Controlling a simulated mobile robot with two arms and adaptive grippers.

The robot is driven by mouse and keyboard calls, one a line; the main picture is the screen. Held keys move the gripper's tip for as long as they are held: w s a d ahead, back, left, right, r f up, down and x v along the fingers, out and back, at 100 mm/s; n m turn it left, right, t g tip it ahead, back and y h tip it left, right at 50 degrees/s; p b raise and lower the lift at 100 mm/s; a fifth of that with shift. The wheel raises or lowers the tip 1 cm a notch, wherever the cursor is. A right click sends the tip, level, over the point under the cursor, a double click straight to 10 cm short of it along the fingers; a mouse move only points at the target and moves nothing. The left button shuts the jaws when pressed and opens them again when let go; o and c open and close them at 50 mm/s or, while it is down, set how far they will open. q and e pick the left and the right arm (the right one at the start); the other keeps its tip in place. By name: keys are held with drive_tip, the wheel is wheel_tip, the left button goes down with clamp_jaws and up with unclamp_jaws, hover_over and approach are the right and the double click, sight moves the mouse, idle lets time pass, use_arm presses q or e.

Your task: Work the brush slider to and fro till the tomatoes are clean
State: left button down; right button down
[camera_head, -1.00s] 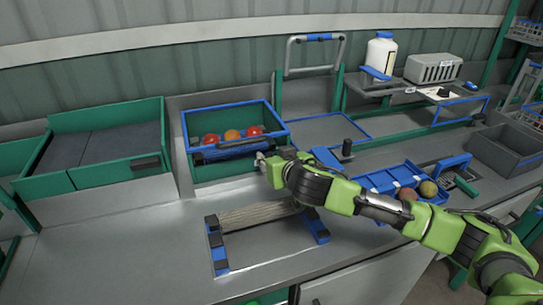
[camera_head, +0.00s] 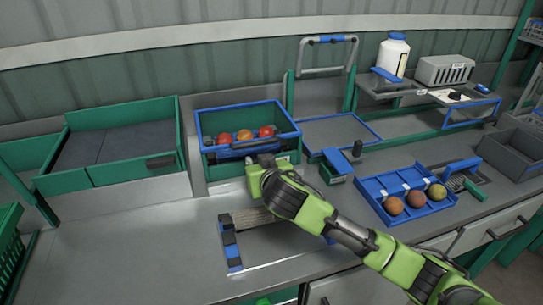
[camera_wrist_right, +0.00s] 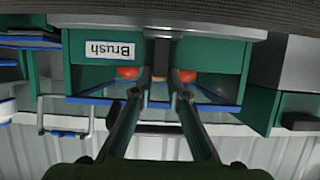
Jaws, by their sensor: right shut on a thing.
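The brush box (camera_head: 290,148) is green with a blue rim and holds red and orange tomatoes (camera_head: 245,136) in a row. A dark brush slider with a blue edge (camera_head: 232,153) lies across it, in front of the tomatoes. My right gripper (camera_head: 262,162) is at the front of the box. In the right wrist view the fingers of my right gripper (camera_wrist_right: 160,84) are shut on the slider's dark upright handle (camera_wrist_right: 161,54), beside the "Brush" label (camera_wrist_right: 109,50). Red tomatoes (camera_wrist_right: 127,72) show on either side of the fingers. My left gripper is not in view.
A blue tray (camera_head: 375,200) with several round fruits lies to the right. A rack with a rough board (camera_head: 250,217) sits below my right arm. A green bin (camera_head: 120,171) stands left. A white bottle (camera_head: 393,52) and grey crate (camera_head: 447,69) stand on the back shelf.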

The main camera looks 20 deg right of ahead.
drive_tip(key=a, duration=0.8)
drive_tip(key=shift+s+a, duration=0.15)
drive_tip(key=shift+a, duration=0.2)
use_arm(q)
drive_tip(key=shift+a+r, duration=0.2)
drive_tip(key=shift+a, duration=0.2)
use_arm(e)
drive_tip(key=shift+a+r, duration=0.1)
drive_tip(key=shift+a, duration=0.6)
drive_tip(key=c, duration=2)
unclamp_jaws()
drive_tip(key=shift+o, duration=0.2)
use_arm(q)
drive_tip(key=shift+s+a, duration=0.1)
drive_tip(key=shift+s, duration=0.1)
use_arm(e)
drive_tip(key=shift+s+d, duration=0.1)
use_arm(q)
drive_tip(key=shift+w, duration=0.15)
use_arm(e)
drive_tip(key=v, duration=1.2)
